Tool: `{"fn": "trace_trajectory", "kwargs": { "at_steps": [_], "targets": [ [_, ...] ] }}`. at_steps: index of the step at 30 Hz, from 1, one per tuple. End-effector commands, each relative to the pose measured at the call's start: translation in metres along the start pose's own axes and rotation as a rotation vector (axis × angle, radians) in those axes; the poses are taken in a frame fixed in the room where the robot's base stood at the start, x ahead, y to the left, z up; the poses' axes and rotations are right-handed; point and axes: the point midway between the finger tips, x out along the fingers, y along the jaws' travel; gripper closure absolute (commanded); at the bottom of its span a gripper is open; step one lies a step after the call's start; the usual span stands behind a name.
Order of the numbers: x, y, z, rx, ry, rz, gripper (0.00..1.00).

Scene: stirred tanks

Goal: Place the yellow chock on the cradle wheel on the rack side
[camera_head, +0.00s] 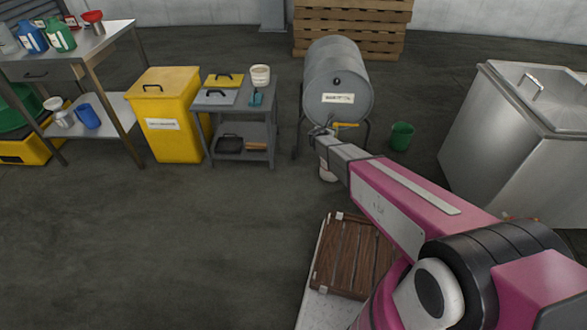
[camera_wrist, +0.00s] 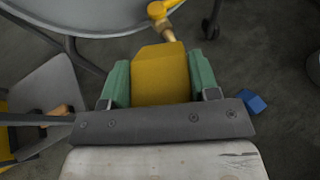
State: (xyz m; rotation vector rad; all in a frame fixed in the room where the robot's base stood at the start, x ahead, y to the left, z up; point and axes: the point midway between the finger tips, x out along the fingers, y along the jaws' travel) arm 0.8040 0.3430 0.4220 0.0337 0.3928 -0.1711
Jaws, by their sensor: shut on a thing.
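My gripper (camera_wrist: 160,80) is shut on the yellow chock (camera_wrist: 160,75), a block with a tapered far end, held between two green fingers in the wrist view. In the head view my gripper (camera_head: 320,131) is in front of the grey drum (camera_head: 338,82), which lies on its side on a dark cradle frame (camera_head: 298,130). The drum's edge (camera_wrist: 90,18) and a yellow-handled brass tap (camera_wrist: 162,20) are beyond the chock in the wrist view.
A grey cart (camera_head: 240,143) and yellow bin (camera_head: 166,110) stand left of the drum. A green bucket (camera_head: 402,136) and steel tank (camera_head: 510,140) stand right. A small blue block (camera_wrist: 252,102) lies on the floor. Open floor is at front left.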

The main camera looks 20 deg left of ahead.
Motion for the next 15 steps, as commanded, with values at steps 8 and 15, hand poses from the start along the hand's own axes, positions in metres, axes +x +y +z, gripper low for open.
{"fn": "trace_trajectory", "kwargs": {
  "at_steps": [8,15],
  "targets": [
    [0.037,0.089,-0.134,-0.078,0.003,0.179,0.72],
    [0.048,0.14,-0.243,-0.13,0.002,0.306,0.72]
  ]
}}
